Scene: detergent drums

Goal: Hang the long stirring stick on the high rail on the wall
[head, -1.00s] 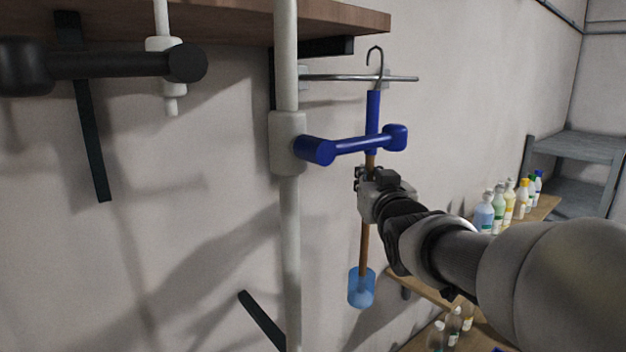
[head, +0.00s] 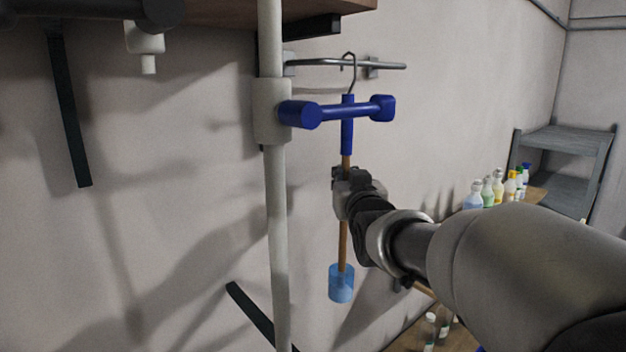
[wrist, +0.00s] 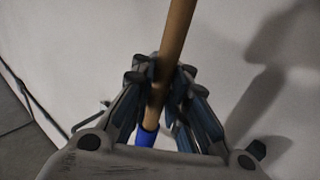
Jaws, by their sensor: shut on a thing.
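The long stirring stick (head: 344,240) hangs upright in my gripper (head: 346,182). It has a brown wooden shaft, a blue sleeve at the top, a metal hook (head: 349,70) above that and a light blue cup-shaped end (head: 341,283) at the bottom. My gripper is shut on the shaft just below the sleeve; the wrist view shows the fingers (wrist: 160,85) around the wood. The high rail (head: 385,65) is a thin metal bar on the wall. The hook overlaps the rail in the head view; whether it rests on it I cannot tell.
A pale vertical pole (head: 275,200) with a blue arm (head: 340,111) stands close left of the stick, and the blue arm crosses in front of the sleeve. A wooden shelf (head: 210,12) is above left. Several bottles (head: 497,187) stand on a lower shelf at right.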

